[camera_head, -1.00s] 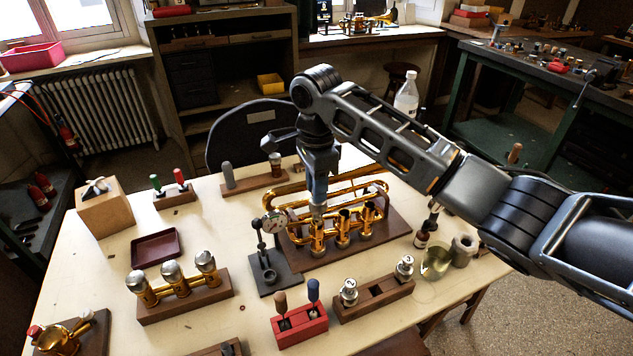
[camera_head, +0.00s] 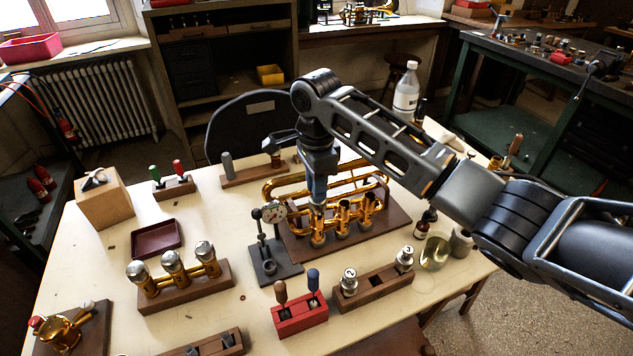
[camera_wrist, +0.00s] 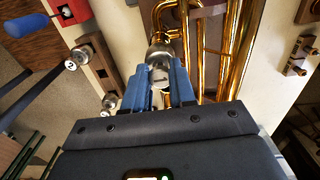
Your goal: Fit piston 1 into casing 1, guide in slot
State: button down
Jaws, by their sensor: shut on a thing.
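The brass horn (camera_head: 290,187) lies on a brown wooden board (camera_head: 398,222), with three upright casings in a row. My gripper (camera_head: 317,203) points down over the leftmost casing (camera_head: 318,235). Its blue fingers (camera_wrist: 160,88) are shut on a silver-topped piston (camera_wrist: 158,57), seen in the wrist view. The piston's lower part appears in line with the casing, but the fingers and casing hide how deep it sits. The guide and slot cannot be made out. Pistons marked 2 (camera_head: 349,278) and 3 (camera_head: 404,256) stand in a brown rack (camera_head: 376,290).
A dial gauge stand (camera_head: 270,262) is close left of the horn. A red block (camera_head: 301,322) with two handled tools is in front. A brown bottle (camera_head: 422,226) and a glass jar (camera_head: 435,252) stand right. A block with three silver-capped valves (camera_head: 186,293) is at left.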

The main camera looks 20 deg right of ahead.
jog(key=shift+f, duration=0.9)
jog(key=c, duration=0.8)
grip_release()
jog(key=shift+c, duration=0.2)
jog(key=shift+r+b, duration=0.6)
jog(key=shift+r, duration=3.3)
